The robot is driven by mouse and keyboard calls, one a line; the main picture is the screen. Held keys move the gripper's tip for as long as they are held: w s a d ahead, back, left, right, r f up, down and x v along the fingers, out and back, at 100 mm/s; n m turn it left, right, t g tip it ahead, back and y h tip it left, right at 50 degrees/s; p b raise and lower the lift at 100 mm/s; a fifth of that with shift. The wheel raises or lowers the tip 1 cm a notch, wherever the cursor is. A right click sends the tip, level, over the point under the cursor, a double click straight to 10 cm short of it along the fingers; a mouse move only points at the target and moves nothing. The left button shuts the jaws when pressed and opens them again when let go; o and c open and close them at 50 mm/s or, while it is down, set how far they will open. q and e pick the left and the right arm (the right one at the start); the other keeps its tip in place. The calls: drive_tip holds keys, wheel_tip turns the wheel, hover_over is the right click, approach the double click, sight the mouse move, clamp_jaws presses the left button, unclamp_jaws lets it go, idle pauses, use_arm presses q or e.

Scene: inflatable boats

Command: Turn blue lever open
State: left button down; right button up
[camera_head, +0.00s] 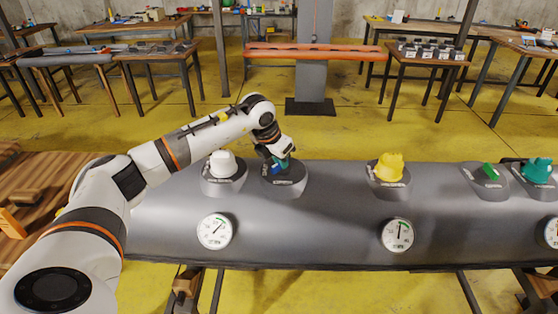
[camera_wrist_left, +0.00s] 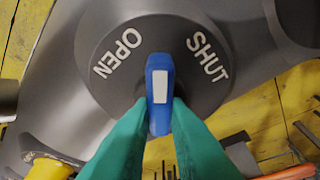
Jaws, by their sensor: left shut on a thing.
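The blue lever (camera_wrist_left: 159,95), with a white stripe, stands on a round dark dial (camera_wrist_left: 105,85) lettered OPEN on the left and SHUT on the right in the left wrist view. Its upper end lies between the two words. My left gripper (camera_wrist_left: 160,110) has its teal fingers on both sides of the lever and is shut on it. In the head view, my left gripper (camera_head: 279,163) reaches down to the dark valve mount (camera_head: 290,187) on the grey tube, and its fingers mostly hide the lever.
On the grey tube (camera_head: 310,225), a white valve (camera_head: 222,164) stands close left of my gripper. A yellow valve (camera_head: 387,168), a green lever (camera_head: 490,171) and a teal valve (camera_head: 538,170) stand to the right. Gauges (camera_head: 215,231) face front. Tables stand behind, across open yellow floor.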

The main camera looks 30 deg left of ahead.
use_arm(q)
drive_tip(key=n, duration=0.1)
drive_tip(key=n+y+b, duration=0.1)
drive_tip(key=n, duration=0.2)
drive_tip(key=shift+w+d+n+y+b, duration=0.1)
drive_tip(key=shift+d+n+y+b, duration=0.2)
drive_tip(key=shift+y+b, duration=0.1)
drive_tip(key=shift+d+r+n+g+y+b, duration=0.15)
drive_tip(key=shift+n+y+b, duration=0.25)
drive_tip(key=shift+n, duration=0.5)
drive_tip(key=shift+f+n+g+y+b, duration=0.15)
drive_tip(key=shift+n+y+b, duration=0.2)
drive_tip(key=shift+n, duration=0.55)
drive_tip(key=shift+w+r, duration=0.1)
drive_tip(key=shift+r, duration=0.05)
drive_tip(key=c, duration=1.4)
unclamp_jaws()
drive_tip(key=b+v, duration=0.2)
drive_tip(key=v, duration=1)
